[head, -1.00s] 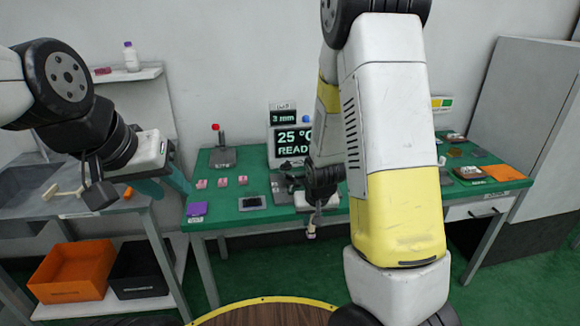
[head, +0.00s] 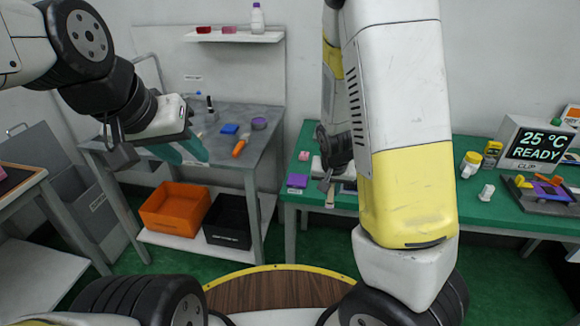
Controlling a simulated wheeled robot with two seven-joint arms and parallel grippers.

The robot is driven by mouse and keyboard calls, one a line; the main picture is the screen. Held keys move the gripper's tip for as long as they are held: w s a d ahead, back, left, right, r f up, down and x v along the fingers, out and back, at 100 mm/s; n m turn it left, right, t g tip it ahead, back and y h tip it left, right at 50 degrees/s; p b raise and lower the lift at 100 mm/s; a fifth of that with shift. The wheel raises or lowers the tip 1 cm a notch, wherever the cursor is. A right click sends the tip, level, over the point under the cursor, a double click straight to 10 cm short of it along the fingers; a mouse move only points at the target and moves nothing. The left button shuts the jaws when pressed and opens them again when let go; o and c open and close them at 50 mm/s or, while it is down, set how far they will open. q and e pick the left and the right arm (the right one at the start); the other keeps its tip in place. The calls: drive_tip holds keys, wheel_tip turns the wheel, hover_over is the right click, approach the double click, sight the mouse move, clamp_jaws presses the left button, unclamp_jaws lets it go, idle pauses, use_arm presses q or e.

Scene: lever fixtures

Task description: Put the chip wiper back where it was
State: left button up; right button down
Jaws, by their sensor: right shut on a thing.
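My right gripper (head: 327,183) hangs beside the front left part of the green table, partly behind my own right arm. It is shut on a small pale thing (head: 330,199), of which only a little shows below the fingers. It may be the chip wiper, but it is too small to tell. My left gripper (head: 181,152), with teal fingers, is over the front of the grey side table (head: 232,168). Its fingers look apart, with nothing seen between them.
On the grey table are a blue block (head: 229,128), an orange-handled tool (head: 240,148) and a purple round thing (head: 260,123). An orange bin (head: 174,222) and black bin (head: 227,238) sit below. The green table (head: 480,212) carries a READY display (head: 540,148) and a purple block (head: 297,181).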

drive_tip(key=shift+w+d+f, duration=0.2)
drive_tip(key=shift+w+f, duration=0.6)
drive_tip(key=shift+w, duration=1.9)
drive_tip(key=shift+w+d+f, duration=0.2)
drive_tip(key=shift+w+f, duration=0.65)
drive_tip(key=shift+w, duration=1.9)
drive_tip(key=shift+w+d+f, duration=0.2)
drive_tip(key=shift+w+f, duration=0.6)
drive_tip(key=shift+w, duration=1.9)
drive_tip(key=shift+f, duration=0.1)
drive_tip(key=c, duration=1.4)
unclamp_jaws()
